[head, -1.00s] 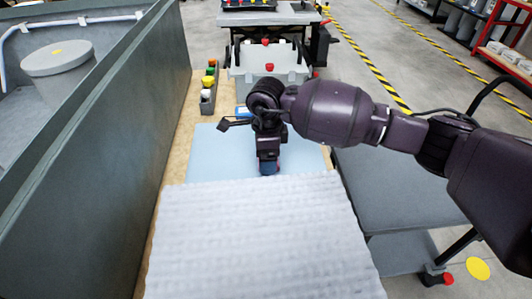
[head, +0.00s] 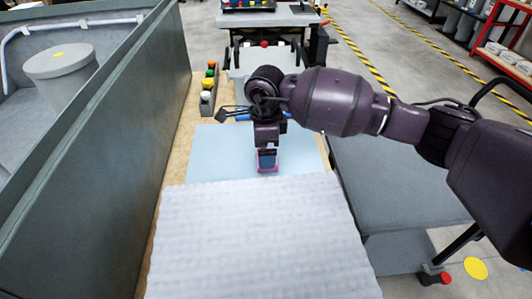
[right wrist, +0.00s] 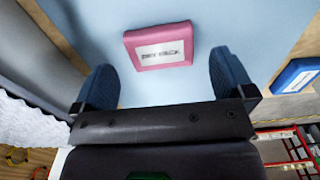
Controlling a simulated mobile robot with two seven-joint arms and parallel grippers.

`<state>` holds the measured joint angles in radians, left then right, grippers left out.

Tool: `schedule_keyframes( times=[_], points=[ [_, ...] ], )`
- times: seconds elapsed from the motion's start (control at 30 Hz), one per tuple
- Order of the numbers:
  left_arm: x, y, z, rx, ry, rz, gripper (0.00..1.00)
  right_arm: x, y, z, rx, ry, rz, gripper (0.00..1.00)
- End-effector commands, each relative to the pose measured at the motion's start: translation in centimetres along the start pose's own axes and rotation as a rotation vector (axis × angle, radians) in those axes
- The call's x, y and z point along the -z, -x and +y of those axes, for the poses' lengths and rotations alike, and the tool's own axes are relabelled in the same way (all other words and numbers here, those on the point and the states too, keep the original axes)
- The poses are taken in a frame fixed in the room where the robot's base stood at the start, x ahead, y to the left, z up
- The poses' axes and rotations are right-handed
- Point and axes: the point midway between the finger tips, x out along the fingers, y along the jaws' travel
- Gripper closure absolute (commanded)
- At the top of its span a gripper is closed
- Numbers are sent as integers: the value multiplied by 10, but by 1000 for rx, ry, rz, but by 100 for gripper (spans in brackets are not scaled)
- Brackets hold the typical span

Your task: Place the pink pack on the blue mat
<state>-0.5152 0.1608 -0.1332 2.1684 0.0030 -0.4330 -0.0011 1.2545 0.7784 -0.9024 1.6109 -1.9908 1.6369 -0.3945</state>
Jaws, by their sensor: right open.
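The pink pack (right wrist: 158,45) lies flat on the blue mat (right wrist: 275,18), its white label facing up. In the head view the pink pack (head: 268,171) shows as a pink edge just by my fingers, and the mat (head: 215,155) spreads around it. My right gripper (right wrist: 160,62) is open above the pack, one blue finger on each side with clear gaps; it is not holding it. In the head view the right gripper (head: 267,159) points down over the mat. My left gripper is not in view.
A blue pack (right wrist: 297,75) lies on the wooden surface beside the mat. A white ribbed sheet (head: 260,235) fills the near side. A tall grey wall (head: 90,150) bounds the left. A small holder with coloured pieces (head: 208,95) and a grey bin (head: 300,60) stand beyond.

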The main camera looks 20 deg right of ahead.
Motion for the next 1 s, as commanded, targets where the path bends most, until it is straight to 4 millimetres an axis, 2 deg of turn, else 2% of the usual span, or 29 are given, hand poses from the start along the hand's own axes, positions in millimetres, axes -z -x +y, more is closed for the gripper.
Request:
schedule_keyframes(
  times=[0.03,0.1,0.4,0.6,1.0],
  points=[
    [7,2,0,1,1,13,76,0,18,-1,12,0,-1,0],
    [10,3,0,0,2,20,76,0,32,-1,11,1,-2,0],
    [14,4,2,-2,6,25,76,0,77,0,5,0,-1,0],
    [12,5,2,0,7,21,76,0,88,0,3,0,1,0],
    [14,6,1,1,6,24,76,0,88,0,1,0,0,0]
  ],
)
